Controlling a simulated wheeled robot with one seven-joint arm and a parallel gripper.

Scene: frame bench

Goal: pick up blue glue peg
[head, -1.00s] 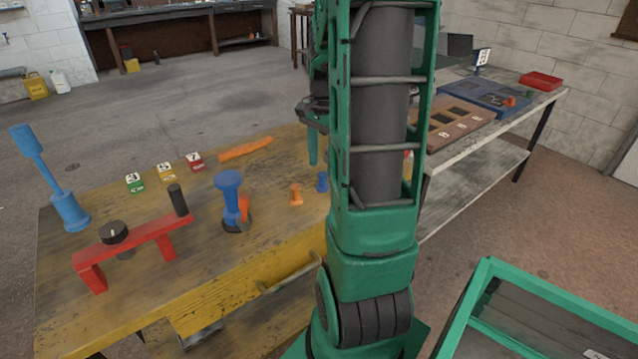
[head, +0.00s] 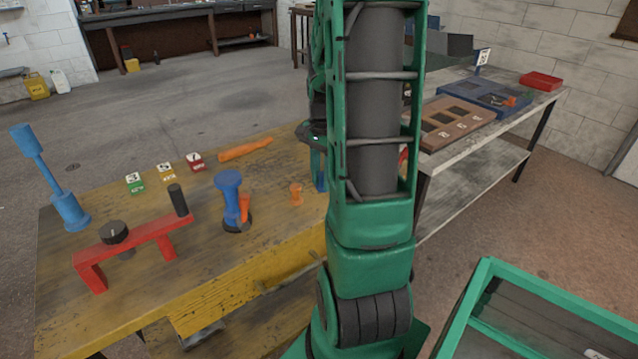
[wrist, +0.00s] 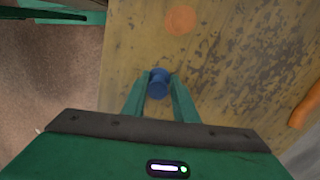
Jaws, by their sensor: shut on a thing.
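The blue glue peg (wrist: 158,84) stands near the table edge, between the two green fingers of my gripper (wrist: 158,92) in the wrist view. The gripper is shut on it. In the head view the peg (head: 320,180) shows only as a sliver of blue, and my gripper (head: 317,162) comes down over it, partly hidden by my arm. I cannot tell whether the peg is clear of the tabletop.
An orange rod (head: 245,149), numbered cubes (head: 166,172), a blue stand with an orange part (head: 229,190) and a red bracket (head: 130,240) are on the yellow table (head: 215,280).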

